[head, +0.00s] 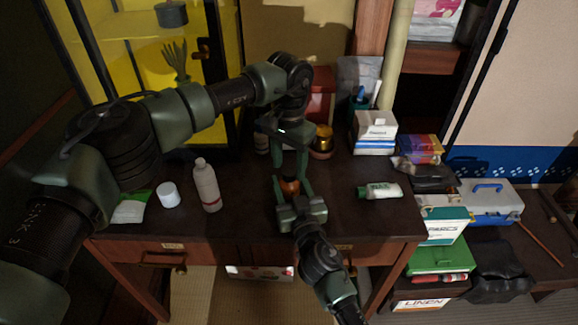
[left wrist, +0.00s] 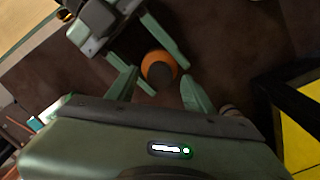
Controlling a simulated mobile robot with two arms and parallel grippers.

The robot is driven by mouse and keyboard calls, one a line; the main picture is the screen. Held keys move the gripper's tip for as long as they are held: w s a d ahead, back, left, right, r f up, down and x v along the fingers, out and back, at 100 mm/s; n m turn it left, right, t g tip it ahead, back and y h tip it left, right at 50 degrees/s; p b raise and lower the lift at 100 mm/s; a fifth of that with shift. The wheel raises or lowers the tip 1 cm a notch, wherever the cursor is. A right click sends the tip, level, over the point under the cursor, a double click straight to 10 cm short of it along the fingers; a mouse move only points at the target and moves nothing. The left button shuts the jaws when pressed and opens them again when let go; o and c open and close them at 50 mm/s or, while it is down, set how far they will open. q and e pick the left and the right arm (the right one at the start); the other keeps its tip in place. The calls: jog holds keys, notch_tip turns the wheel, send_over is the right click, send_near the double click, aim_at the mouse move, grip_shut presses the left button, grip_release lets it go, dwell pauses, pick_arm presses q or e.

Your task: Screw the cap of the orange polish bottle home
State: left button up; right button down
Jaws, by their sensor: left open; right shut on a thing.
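The orange polish bottle (head: 289,187) stands on the dark desk, between the fingers of my right gripper (head: 291,181), which is shut on it from the front. In the left wrist view the bottle (left wrist: 155,60) shows from above with a dark round cap (left wrist: 164,75) on its top. I cannot tell how tightly the cap sits. My left gripper (head: 289,168) points down above the bottle, open, its fingers on either side of the cap. The left wrist view shows its fingers (left wrist: 158,92) apart, with a gap to the cap. My left fingers partly hide the bottle's top in the head view.
A white bottle (head: 206,186) and a white jar (head: 168,194) stand to the left on the desk (head: 240,208). A green and white tube (head: 380,190) lies to the right. A gold-lidded jar (head: 322,139) and a red box (head: 320,92) are behind.

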pick_arm(q)
notch_tip(320, 180, up, 3)
jog(key=shift+r, duration=0.2)
